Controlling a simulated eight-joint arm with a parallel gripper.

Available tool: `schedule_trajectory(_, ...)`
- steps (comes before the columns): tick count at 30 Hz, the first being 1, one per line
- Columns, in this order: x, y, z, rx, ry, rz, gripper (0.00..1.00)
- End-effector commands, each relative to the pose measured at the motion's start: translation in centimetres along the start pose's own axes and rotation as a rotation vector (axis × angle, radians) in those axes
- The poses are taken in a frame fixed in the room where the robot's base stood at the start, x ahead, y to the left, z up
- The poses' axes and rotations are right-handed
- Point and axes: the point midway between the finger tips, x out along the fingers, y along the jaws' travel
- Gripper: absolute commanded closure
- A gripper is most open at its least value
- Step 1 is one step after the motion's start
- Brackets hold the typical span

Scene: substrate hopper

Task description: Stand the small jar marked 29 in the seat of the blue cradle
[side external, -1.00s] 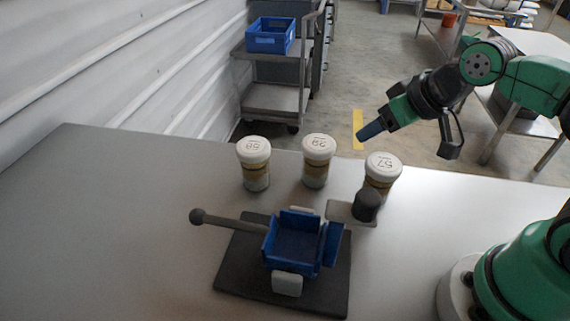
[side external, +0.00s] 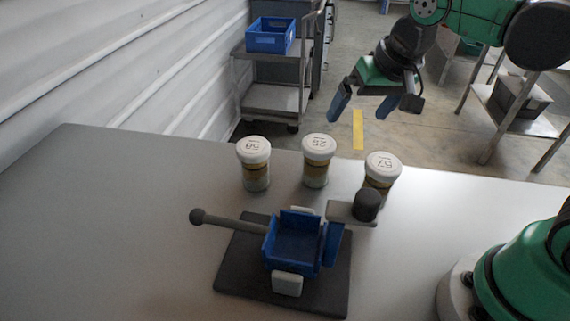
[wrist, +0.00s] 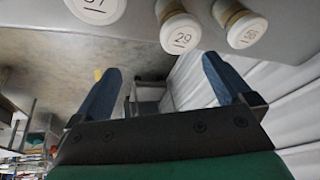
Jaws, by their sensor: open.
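The small jar marked 29 (side external: 317,162) stands upright on the table, the middle one of three white-lidded jars. Its lid and number show at the top of the wrist view (wrist: 180,33). The blue cradle (side external: 297,243) sits on a dark base plate in front of the jars, and its seat is empty. My gripper (side external: 364,108) is open and empty, above and behind the jars in the side view. In the wrist view its two blue fingers (wrist: 162,85) are spread apart, with the jars beyond them.
A jar whose lid seems to read 58 or 56 (side external: 254,165) stands left of jar 29, and a jar marked 57 (side external: 382,172) stands right. The cradle has a ball-ended handle (side external: 228,221) at left and a dark knob (side external: 367,204) at right. The table's left side (side external: 110,220) is clear.

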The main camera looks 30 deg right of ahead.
Motion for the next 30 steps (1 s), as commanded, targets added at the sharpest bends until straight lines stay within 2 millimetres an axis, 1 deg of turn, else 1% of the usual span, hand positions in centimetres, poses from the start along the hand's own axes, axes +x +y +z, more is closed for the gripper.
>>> schedule_trajectory(1, 0.1, -0.8, -0.9, 0.068, -0.051, 0.017, 0.01)
schedule_trajectory(6, 1.1, -2.7, -2.7, 0.310, -0.209, 0.112, 0.01)
schedule_trajectory(9, 1.8, -3.5, -3.3, 0.410, -0.268, 0.167, 0.01)
schedule_trajectory(12, 2.2, -4.0, -3.6, 0.474, -0.300, 0.205, 0.01)
schedule_trajectory(17, 2.8, -4.2, -3.6, 0.508, -0.316, 0.227, 0.01)
schedule_trajectory(20, 3.5, -4.1, -3.3, 0.508, -0.316, 0.227, 0.01)
schedule_trajectory(30, 8.0, -3.4, -1.6, 0.507, -0.314, 0.225, 0.01)
